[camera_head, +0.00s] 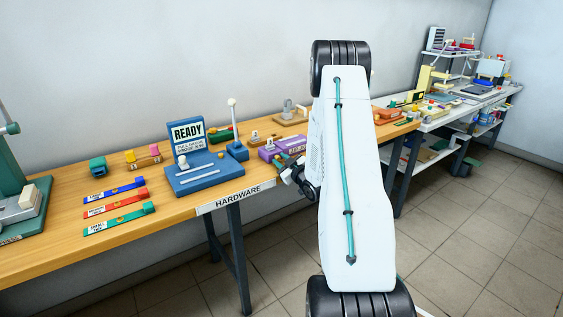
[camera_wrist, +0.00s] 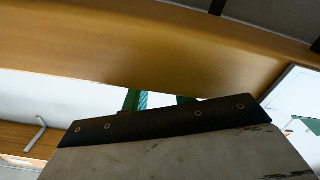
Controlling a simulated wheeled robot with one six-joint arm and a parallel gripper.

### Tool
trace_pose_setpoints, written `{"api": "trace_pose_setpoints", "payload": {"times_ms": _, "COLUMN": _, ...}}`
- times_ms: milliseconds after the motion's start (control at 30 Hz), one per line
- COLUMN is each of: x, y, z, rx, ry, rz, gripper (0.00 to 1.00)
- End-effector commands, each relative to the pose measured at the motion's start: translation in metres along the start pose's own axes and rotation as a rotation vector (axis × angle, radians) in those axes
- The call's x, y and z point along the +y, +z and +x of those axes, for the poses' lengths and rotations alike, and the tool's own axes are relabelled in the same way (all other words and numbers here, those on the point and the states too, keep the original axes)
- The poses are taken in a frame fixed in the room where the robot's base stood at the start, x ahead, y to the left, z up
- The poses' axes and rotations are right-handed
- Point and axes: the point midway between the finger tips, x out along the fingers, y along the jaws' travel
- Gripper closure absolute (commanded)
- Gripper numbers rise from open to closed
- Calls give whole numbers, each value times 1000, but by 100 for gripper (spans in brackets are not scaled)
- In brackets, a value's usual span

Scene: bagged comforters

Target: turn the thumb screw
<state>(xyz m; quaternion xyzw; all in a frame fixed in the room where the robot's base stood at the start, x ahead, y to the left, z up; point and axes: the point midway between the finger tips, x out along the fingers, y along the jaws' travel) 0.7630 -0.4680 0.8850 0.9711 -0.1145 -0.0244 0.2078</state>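I cannot make out a thumb screw for certain in either view. In the head view my gripper (camera_head: 300,182) is a dark shape at the front edge of the wooden bench (camera_head: 60,258), mostly hidden behind my white arm. It is just in front of a purple box (camera_head: 282,147) with a white label. Whether its fingers are open or shut does not show.
A blue stand with a READY sign (camera_head: 187,133) is left of the purple box. Red, blue and green labelled strips (camera_head: 115,204) lie further left. A green machine (camera_head: 28,205) stands at the far left. A white bench (camera_head: 440,118) with equipment continues at the right. The tiled floor in front looks clear.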

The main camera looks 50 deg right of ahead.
Motion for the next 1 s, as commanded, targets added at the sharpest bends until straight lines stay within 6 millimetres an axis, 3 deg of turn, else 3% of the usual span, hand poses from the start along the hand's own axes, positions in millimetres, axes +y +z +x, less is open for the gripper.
{"api": "trace_pose_setpoints", "payload": {"times_ms": 167, "x": 0, "y": 0, "z": 0, "rx": 0, "ry": 0, "rz": 0, "gripper": 73}}
{"api": "trace_pose_setpoints", "payload": {"times_ms": 300, "x": 0, "y": 0, "z": 0, "rx": -1, "ry": 1, "rz": 0, "gripper": 100}}
{"api": "trace_pose_setpoints", "payload": {"times_ms": 667, "x": 0, "y": 0, "z": 0, "rx": -1, "ry": 1, "rz": 36, "gripper": 100}}
{"api": "trace_pose_setpoints", "payload": {"times_ms": 1000, "x": 1, "y": 0, "z": 0, "rx": -1, "ry": 1, "rz": 252, "gripper": 100}}
